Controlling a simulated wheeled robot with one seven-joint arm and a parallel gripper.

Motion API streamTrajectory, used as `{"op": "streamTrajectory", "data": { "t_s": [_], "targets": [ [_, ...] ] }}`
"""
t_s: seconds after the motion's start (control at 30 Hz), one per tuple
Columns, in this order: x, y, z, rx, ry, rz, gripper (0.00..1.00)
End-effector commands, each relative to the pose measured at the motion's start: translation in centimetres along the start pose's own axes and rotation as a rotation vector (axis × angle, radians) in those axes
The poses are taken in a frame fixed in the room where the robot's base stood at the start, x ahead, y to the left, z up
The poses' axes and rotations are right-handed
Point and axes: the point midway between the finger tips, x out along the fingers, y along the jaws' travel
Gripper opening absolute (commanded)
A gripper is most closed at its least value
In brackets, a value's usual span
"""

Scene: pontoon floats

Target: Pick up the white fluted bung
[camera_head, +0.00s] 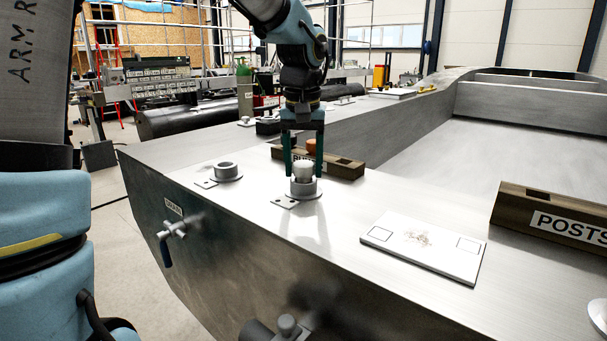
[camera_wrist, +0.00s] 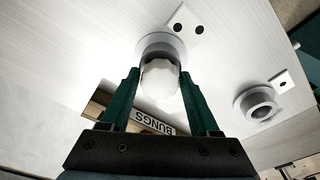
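The white fluted bung (camera_head: 303,172) stands upright in a grey round collar (camera_head: 304,189) on the metal deck. It also shows in the wrist view (camera_wrist: 160,78), with its fluted top between my fingers. My gripper (camera_head: 304,170) points straight down over it, one finger on each side. The fingers are open, with narrow gaps between them and the bung; I see no clear contact. In the wrist view my gripper (camera_wrist: 160,73) has its fingertips beside the bung. The bung's lower part is hidden in the collar.
A wooden block labelled BUNGS (camera_head: 343,165), with an orange bung (camera_head: 311,146), stands just behind my gripper. An empty collar (camera_head: 226,171) is to the left. A white plate (camera_head: 424,247) and a POSTS block (camera_head: 555,219) lie to the right. The deck's front edge is close.

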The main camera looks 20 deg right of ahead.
Motion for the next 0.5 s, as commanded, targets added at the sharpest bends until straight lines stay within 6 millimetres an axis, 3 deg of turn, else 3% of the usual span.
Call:
{"op": "streamTrajectory", "data": {
  "t_s": [0.07, 0.5],
  "targets": [
    [-0.02, 0.00, 0.00, 0.000, 0.000, 0.000, 0.52],
    [-0.03, 0.01, -0.01, 0.000, 0.000, 0.000, 0.02]
  ]
}}
